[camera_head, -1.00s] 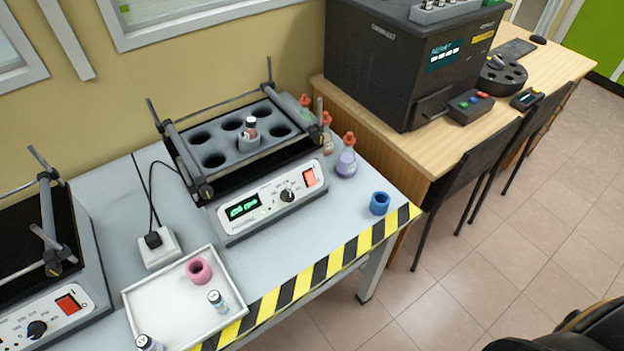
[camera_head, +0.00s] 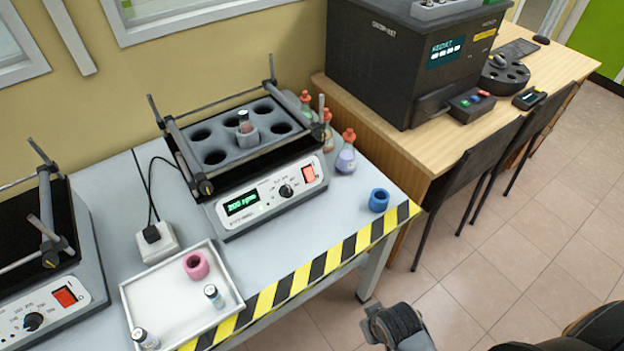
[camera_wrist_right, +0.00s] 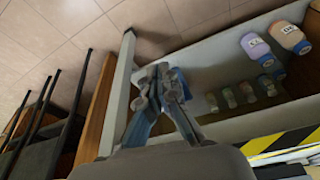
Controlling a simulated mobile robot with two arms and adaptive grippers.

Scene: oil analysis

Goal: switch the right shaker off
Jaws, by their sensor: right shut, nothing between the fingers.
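The right shaker (camera_head: 262,206) stands on the grey bench, with a green lit display (camera_head: 241,203), a black knob (camera_head: 286,191) and a lit red-orange switch (camera_head: 308,174) on its front panel. Its rack (camera_head: 232,157) carries a single vial (camera_head: 244,122) in a grey holder. My right arm shows at the bottom of the head view, in front of the bench and well short of the switch. In the right wrist view my right gripper (camera_wrist_right: 165,82) is shut and empty. My left gripper is out of view.
A second shaker (camera_head: 70,297) stands at the left. A white tray (camera_head: 165,292) holds a pink ring (camera_head: 195,265) and two vials. A blue ring (camera_head: 379,200) sits near the striped front edge. Flasks (camera_head: 346,158) stand beside the right shaker. Chairs (camera_head: 470,165) are at the right.

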